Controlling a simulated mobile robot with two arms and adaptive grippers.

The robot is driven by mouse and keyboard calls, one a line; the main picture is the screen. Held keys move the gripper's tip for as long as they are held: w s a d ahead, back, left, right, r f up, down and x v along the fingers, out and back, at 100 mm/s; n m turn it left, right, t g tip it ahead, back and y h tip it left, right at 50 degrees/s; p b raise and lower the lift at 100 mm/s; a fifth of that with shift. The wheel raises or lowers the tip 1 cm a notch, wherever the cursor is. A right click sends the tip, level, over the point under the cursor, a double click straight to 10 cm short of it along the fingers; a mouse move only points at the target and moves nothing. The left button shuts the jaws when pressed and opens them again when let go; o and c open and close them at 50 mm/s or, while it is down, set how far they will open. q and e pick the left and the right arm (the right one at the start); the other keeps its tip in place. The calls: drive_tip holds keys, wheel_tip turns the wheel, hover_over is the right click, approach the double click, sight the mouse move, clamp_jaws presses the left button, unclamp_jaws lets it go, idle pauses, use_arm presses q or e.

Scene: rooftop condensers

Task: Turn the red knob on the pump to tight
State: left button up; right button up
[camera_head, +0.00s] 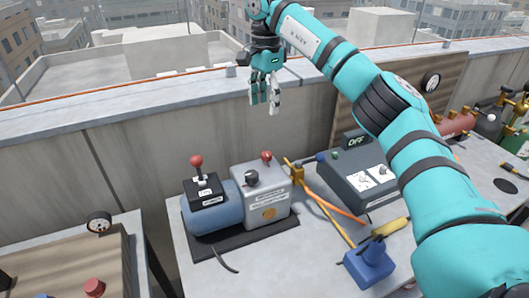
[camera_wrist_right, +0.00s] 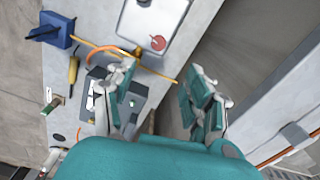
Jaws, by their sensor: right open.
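The pump (camera_head: 240,200) stands on a black base on the grey table, with a blue motor at left and a grey body at right. A small red knob (camera_head: 266,156) sits at the top rear of the grey body; it also shows in the right wrist view (camera_wrist_right: 158,43). A black knob (camera_head: 251,177) is in front of it. A red-topped lever (camera_head: 196,161) stands on the black switch box of the motor. My right gripper (camera_head: 265,103) is open and empty, high above and behind the pump, apart from the red knob. My left gripper is out of view.
Orange and yellow hoses, a brass fitting (camera_head: 294,171) and a blue tool (camera_head: 368,262) lie close by. A parapet wall (camera_head: 130,160) runs behind the table.

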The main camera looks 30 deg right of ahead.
sight(266, 153)
drive_tip(key=f+p, duration=0.1)
drive_tip(key=f, duration=1.3)
drive_tip(key=shift+s+f+p, duration=0.2)
drive_tip(key=shift+p, duration=0.2)
drive_tip(key=shift+f, duration=0.5)
clamp_jaws()
